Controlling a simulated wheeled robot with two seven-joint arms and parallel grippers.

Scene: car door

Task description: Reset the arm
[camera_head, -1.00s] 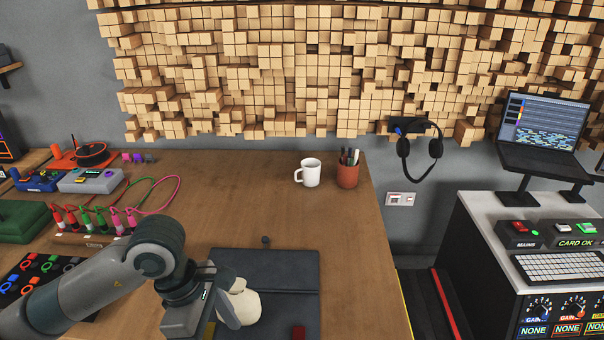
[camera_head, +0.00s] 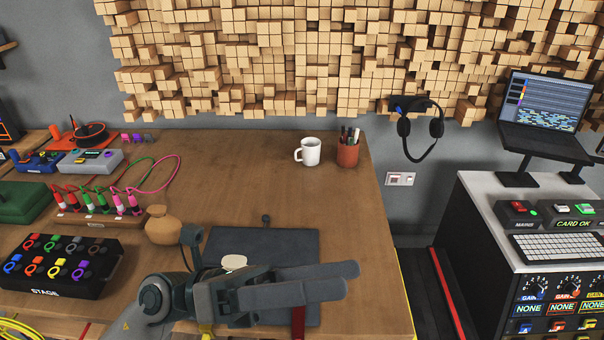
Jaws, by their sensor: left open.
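My left gripper (camera_head: 350,279) reaches in from the bottom, its fingers pointing right above the dark mat (camera_head: 285,242) on the wooden table. The long grey fingers overlap in this view, and the gap between them is hard to see. The jaws are open, with nothing seen between them. A pale cream round thing (camera_head: 234,262) shows just behind the gripper over the mat, its lower part hidden. My right gripper is out of view.
A tan pot (camera_head: 163,226) stands left of the mat. A stage box (camera_head: 55,267), a cable strip (camera_head: 95,214) and a green case (camera_head: 22,203) fill the left. A white mug (camera_head: 308,152) and a pen cup (camera_head: 347,154) stand at the back. The table's middle is clear.

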